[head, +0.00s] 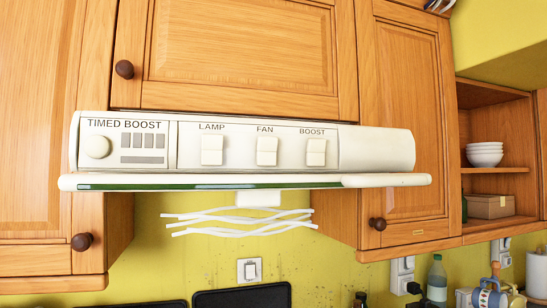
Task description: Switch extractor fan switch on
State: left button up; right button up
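The white extractor hood (376,148) is fixed under wooden wall cupboards in the head view. Its front panel carries white rocker switches marked LAMP (212,150), FAN (267,151) and BOOST (316,152). The FAN switch is the middle one of these three. I cannot tell from its look whether it is on or off. A round knob (97,147) sits at the panel's left end under the words TIMED BOOST. Neither of my grippers is in view, and nothing covers the panel.
A white wall switch (249,270) is on the yellow wall below the hood. White wire racks (240,221) hang under the hood. Cupboard doors with dark knobs (124,69) surround it. Open shelves (500,171) at right hold white bowls (485,154) and a box (490,206).

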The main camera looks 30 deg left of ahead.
aim_at(267, 146)
jog(key=k+j+u, duration=0.35)
jog(key=j, duration=0.3)
jog(key=k+j+u, duration=0.2)
jog(key=k+j, duration=0.15)
jog(key=k+j+u, duration=0.2)
jog(key=j, duration=0.2)
